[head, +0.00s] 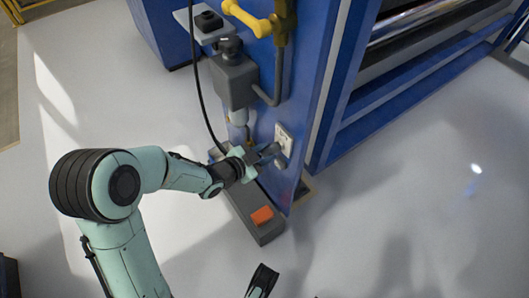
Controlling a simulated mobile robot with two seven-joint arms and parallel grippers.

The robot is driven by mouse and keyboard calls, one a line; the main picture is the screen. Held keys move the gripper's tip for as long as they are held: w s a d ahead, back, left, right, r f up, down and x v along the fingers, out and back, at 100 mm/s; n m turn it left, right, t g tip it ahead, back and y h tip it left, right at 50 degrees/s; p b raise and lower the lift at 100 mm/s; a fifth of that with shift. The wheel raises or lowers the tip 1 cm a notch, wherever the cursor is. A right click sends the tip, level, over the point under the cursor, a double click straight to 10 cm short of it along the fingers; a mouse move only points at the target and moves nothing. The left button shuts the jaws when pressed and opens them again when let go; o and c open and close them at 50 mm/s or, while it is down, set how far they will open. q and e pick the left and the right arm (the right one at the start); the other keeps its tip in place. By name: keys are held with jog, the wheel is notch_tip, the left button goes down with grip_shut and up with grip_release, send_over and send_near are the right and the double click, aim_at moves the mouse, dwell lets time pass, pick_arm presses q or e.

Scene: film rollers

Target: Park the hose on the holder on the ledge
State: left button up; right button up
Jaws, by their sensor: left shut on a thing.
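The black hose (199,85) hangs as a thin line from the top of the view, past the ledge, down to my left gripper. My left gripper (264,154) is shut on the hose's lower end, low beside the blue machine panel; the gripped part is small and partly hidden by the fingers. The grey ledge (186,17) juts from the panel at the upper left. A black round fitting, which looks like the holder (208,20), stands on it, well above the gripper. My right gripper (262,281) shows only partly at the bottom edge, and its jaw gap is unclear.
A grey box with a pipe (235,80) and a yellow handle (247,18) stick out from the panel. A white plate (284,140) is on the panel close to my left gripper. A grey floor plinth (262,232) bears an orange block (262,215). Floor at right is clear.

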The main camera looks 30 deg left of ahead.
pick_arm(q)
jog(key=shift+s, duration=0.15)
jog(key=shift+s+a+p, duration=0.1)
jog(key=shift+s+a, duration=0.2)
jog(key=shift+s, duration=0.4)
jog(key=shift+s+a+p, duration=0.15)
jog(key=shift+s+a, duration=0.15)
jog(key=shift+s, duration=0.35)
jog(key=shift+s+a+p, duration=0.1)
jog(key=shift+s+a, duration=0.2)
jog(key=shift+s, duration=0.4)
pick_arm(e)
jog(key=shift+r, duration=0.4)
jog(key=shift+w+a+r+t+p, duration=0.65)
jog(key=shift+w+r+p, duration=0.55)
jog(key=shift+r, duration=0.7)
pick_arm(q)
jog(key=p+v, duration=1.1)
pick_arm(e)
jog(key=s+a+r+n+g+y, duration=0.1)
jog(key=s+a+r+g, duration=0.3)
jog(key=s+r, duration=0.7)
jog(key=shift+a+r+y, duration=0.3)
jog(key=shift+s, duration=0.1)
